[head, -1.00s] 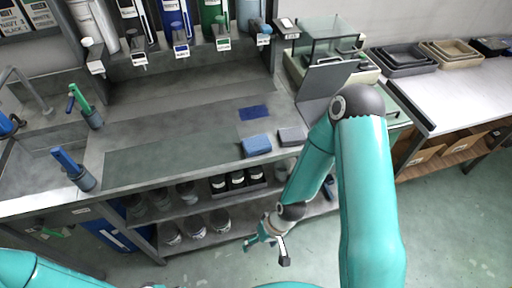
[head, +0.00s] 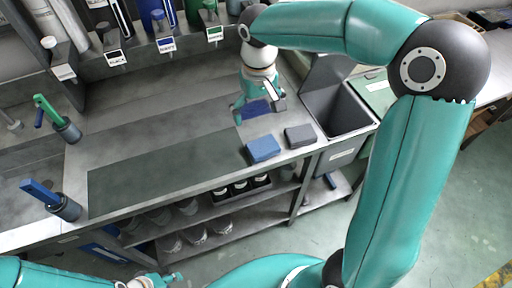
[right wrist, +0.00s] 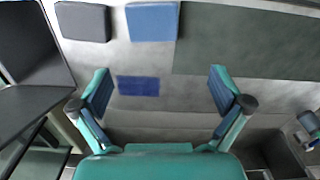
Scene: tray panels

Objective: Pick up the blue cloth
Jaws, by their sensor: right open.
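A thick light blue pad that looks like the folded blue cloth (head: 263,149) lies near the bench's front edge, left of a similar grey pad (head: 300,135). In the right wrist view the blue cloth (right wrist: 152,21) is at the top, beyond the fingertips. A thin, flat dark blue rectangle (right wrist: 138,86) lies behind it on the bench; I cannot tell whether it is also cloth. My right gripper (head: 257,105) is open and empty above this rectangle, partly covering it in the head view. My left gripper (head: 158,281) is low at the bottom edge, its jaws unclear.
A dark green mat (head: 160,170) lies left of the blue pad. A dark open bin (head: 338,105) stands to the right. Labelled bottles line the back, and two handled tools stand in holders at left. Jars sit on the shelf below.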

